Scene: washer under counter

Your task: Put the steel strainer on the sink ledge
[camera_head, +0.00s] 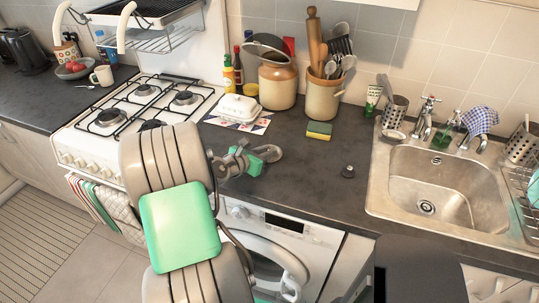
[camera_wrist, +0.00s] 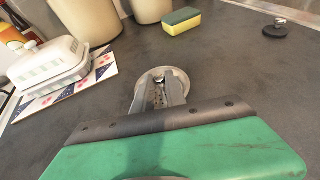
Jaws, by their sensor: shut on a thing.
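The steel strainer (camera_head: 269,153) is a small round metal disc over the dark counter, left of the sink. My gripper (camera_head: 255,155) is shut on it. In the wrist view the strainer (camera_wrist: 180,80) sits at the tips of my gripper (camera_wrist: 160,88), whose fingers cover part of it. I cannot tell whether it touches the counter or is just above it. The sink ledge (camera_head: 378,185) is the steel rim around the basin at the right, well apart from my gripper.
A dark plug (camera_head: 347,171) lies on the counter between my gripper and the sink. A sponge (camera_head: 319,130), a utensil crock (camera_head: 322,98) and a butter dish (camera_head: 239,108) stand behind. Taps (camera_head: 425,118) and a steel cutlery holder (camera_head: 395,112) stand behind the basin.

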